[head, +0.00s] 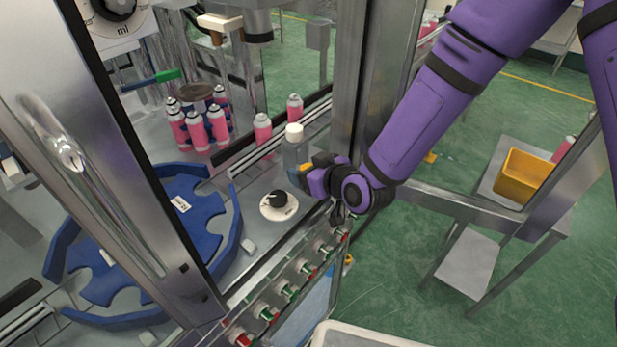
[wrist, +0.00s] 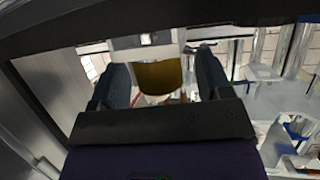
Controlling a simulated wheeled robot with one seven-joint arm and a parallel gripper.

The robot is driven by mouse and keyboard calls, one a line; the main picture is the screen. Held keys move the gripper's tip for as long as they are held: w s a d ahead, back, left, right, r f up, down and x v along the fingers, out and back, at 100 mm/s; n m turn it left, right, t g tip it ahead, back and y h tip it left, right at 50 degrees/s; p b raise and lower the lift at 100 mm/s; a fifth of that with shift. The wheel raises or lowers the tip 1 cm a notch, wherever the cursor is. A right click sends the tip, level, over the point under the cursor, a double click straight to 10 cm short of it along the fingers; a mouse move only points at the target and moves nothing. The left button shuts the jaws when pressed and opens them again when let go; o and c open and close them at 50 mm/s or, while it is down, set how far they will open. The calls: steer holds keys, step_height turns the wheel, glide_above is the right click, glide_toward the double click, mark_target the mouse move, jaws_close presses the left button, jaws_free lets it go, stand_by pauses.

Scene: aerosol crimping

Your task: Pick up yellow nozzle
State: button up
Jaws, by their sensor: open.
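The yellow nozzle (wrist: 158,76) appears dark yellow in the wrist view, below a pale grey and white fitting (wrist: 147,42). It lies between the two dark fingers of my gripper (wrist: 160,66), which stand apart on either side of it. I cannot tell whether either finger touches it. In the head view my purple gripper (head: 307,176) is inside the machine frame, beside a grey cylinder with a white top (head: 295,146). A small yellow patch (head: 305,168) shows there, mostly hidden by the gripper.
Pink cans (head: 263,128) stand behind and left of the gripper. Steel posts (head: 358,85) enclose the area. A yellow bin (head: 523,176) sits on a side table at right.

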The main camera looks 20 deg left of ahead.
steer(key=c, duration=1.1)
steer(key=shift+r, duration=0.2)
